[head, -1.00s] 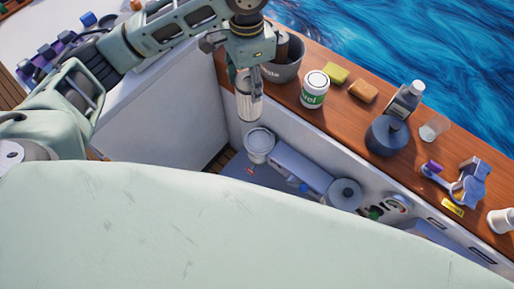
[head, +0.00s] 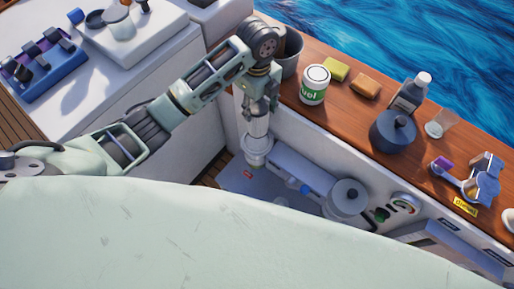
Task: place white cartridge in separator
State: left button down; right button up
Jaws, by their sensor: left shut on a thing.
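My left gripper (head: 259,104) points down in the head view, shut on the white cartridge (head: 259,125). My right gripper is not in view.

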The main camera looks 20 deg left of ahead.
pick_arm(q)
notch_tip(320, 180, down, 13)
jog(key=shift+f+b, duration=0.1)
jog(key=shift+b, duration=0.4)
jog(key=shift+f, duration=2)
jog(key=shift+f+b, duration=0.1)
jog(key=shift+b, duration=0.25)
jog(key=c, duration=1.1)
grip_release()
notch_tip(320, 180, up, 12)
jog(key=p, duration=0.1)
send_over(257, 135)
jog(key=w, duration=0.3)
jog(key=shift+a, duration=0.45)
jog(key=shift+w, duration=0.1)
